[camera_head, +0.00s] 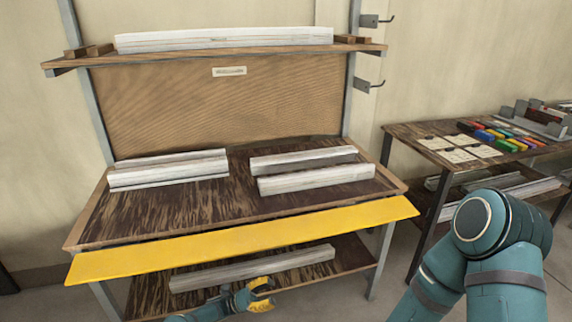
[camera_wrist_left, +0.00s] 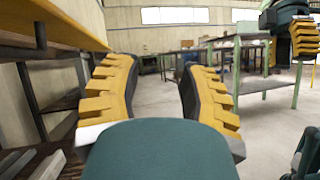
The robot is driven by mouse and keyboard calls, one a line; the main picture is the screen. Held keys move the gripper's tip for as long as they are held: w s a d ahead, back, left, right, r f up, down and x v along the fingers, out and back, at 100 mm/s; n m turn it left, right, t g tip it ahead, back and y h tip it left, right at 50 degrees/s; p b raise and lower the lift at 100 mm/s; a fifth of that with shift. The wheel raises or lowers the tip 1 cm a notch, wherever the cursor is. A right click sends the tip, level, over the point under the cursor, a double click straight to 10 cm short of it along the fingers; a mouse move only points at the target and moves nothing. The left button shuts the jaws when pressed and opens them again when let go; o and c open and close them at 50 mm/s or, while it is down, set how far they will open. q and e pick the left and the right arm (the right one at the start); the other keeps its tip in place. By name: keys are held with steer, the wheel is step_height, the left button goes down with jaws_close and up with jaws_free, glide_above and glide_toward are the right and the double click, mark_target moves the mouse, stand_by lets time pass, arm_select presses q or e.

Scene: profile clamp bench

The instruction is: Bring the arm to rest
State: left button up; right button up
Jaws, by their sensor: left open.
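My left gripper (camera_head: 262,293) shows at the bottom of the head view, in front of the bench's lower shelf. In the left wrist view my left gripper's yellow ribbed fingers (camera_wrist_left: 156,75) stand wide apart with nothing between them. My right arm's teal links fill the lower right of the head view, and its gripper is outside that view. My right gripper (camera_wrist_left: 303,40) shows at the upper right edge of the left wrist view, partly cut off; its opening cannot be made out.
The bench (camera_head: 215,204) holds several pale profiles on top and has a yellow front board (camera_head: 240,240). A long profile (camera_head: 255,269) lies on the lower shelf close to my left gripper. A side table (camera_head: 430,155) with coloured blocks stands at right. Floor beyond the fingers is open.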

arm_select(q)
steer(key=s+d+f+m+g+y, duration=0.25)
steer(key=s+d+y, duration=0.25)
steer(key=d+y, duration=0.3)
steer(key=s+f+m+y, duration=0.3)
steer(key=s+y, duration=0.1)
steer(key=s, duration=0.3)
steer(key=s+a+r+m+t+y, duration=0.2)
steer(key=s+a+m+y, duration=0.2)
steer(key=s+a, duration=0.2)
steer(key=s+a+r+m+t+y, duration=0.2)
steer(key=s+a+r+m+y, duration=0.1)
steer(key=s+a, duration=0.3)
steer(key=s, duration=0.2)
steer(key=shift+s+a+r+m+y, duration=0.35)
steer(key=shift+s+y, duration=0.05)
